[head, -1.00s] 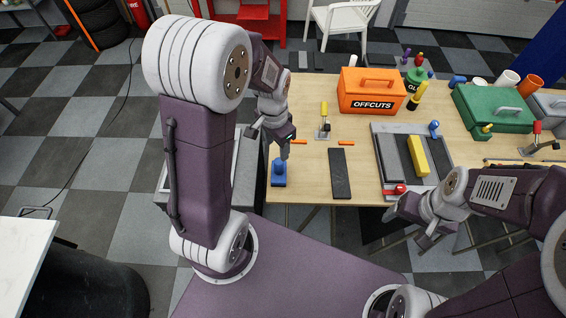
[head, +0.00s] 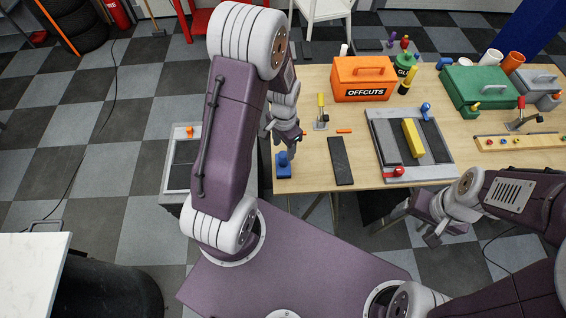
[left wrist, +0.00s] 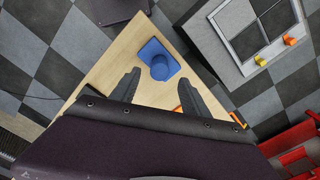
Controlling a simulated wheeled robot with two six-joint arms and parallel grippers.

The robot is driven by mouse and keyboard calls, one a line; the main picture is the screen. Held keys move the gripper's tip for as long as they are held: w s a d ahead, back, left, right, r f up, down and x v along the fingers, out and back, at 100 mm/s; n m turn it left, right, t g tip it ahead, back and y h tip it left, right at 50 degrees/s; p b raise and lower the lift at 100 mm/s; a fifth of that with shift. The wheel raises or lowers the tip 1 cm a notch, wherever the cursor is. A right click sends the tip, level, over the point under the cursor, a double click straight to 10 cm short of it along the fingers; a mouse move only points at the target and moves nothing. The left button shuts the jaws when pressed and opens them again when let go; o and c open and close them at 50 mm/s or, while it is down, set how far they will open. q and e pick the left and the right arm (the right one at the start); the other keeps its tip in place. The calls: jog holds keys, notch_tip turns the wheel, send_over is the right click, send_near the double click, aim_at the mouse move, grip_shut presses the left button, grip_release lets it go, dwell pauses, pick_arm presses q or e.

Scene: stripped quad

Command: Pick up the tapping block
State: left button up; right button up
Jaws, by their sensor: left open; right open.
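A blue block with a round knob on top (head: 283,171) sits near the left front corner of the wooden table. I take it to be the tapping block; no label shows. My left gripper (head: 292,146) is just above and behind it. In the left wrist view the blue block (left wrist: 148,49) lies just beyond the fingertips, partly between their lines. The left gripper (left wrist: 159,77) is open and empty. My right gripper (head: 434,238) is open and empty, low in front of the table's front edge.
A dark strip (head: 341,161) lies right of the block. Farther right, a grey tray (head: 378,138) holds a yellow bar (head: 412,139). A grey unit (head: 172,164) stands left of the table.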

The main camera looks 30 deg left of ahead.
aim_at(283, 154)
pick_arm(q)
notch_tip(283, 154, down, 4)
jog(key=shift+s+f+p, duration=0.1)
jog(key=shift+f+p, duration=0.05)
jog(key=shift+p, duration=0.2)
grip_shut()
dwell(1.2)
